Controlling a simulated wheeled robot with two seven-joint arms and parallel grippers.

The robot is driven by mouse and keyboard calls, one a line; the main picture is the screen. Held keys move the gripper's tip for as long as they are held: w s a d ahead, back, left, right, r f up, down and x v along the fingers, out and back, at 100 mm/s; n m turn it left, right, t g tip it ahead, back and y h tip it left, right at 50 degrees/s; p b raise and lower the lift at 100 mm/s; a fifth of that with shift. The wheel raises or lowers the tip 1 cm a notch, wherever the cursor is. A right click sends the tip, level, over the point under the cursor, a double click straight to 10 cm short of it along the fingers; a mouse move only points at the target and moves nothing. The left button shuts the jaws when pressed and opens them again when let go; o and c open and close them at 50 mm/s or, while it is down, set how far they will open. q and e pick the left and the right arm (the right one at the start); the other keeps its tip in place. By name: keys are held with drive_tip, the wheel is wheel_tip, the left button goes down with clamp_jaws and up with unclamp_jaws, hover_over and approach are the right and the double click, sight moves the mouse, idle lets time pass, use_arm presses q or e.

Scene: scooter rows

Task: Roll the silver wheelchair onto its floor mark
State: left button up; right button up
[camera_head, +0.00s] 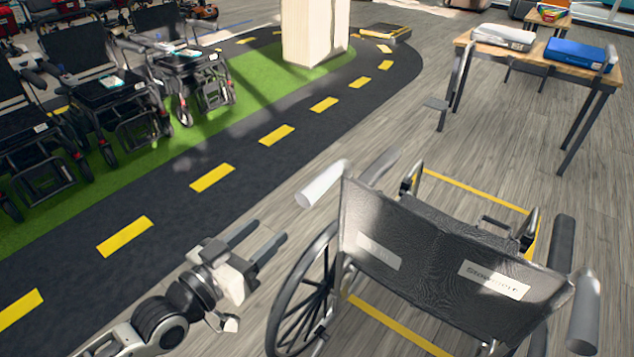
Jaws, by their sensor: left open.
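The wheelchair (440,260) stands upright close in front of me, its dark backrest with two pale labels facing me. Its left push handle (322,184) and right push handle (584,312) are grey and free. A large spoked wheel (305,295) shows at its left; the right wheel is mostly hidden. The floor mark (475,191) is a yellow outline; one line shows beyond the chair and another passes beneath it. The chair hides much of the mark, so I cannot tell whether all wheels are inside. My left gripper (268,234) is open and empty, left of the wheel, below the left handle.
A wooden table (540,54) with a white case (503,37) and a blue case (579,55) stands beyond the chair at right. A dark track (245,160) with yellow dashes runs at left. Several black scooters (110,95) line the green strip beside a pale pillar (312,30).

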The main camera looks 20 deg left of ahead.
sight(315, 189)
use_arm(q)
drive_tip(key=x, duration=1.4)
drive_tip(key=shift+w+d+f+p, duration=0.15)
drive_tip(key=shift+w+d+p, duration=0.15)
drive_tip(key=shift+p, duration=0.1)
drive_tip(key=shift+c, duration=0.3)
clamp_jaws()
drive_tip(key=shift+w, duration=0.1)
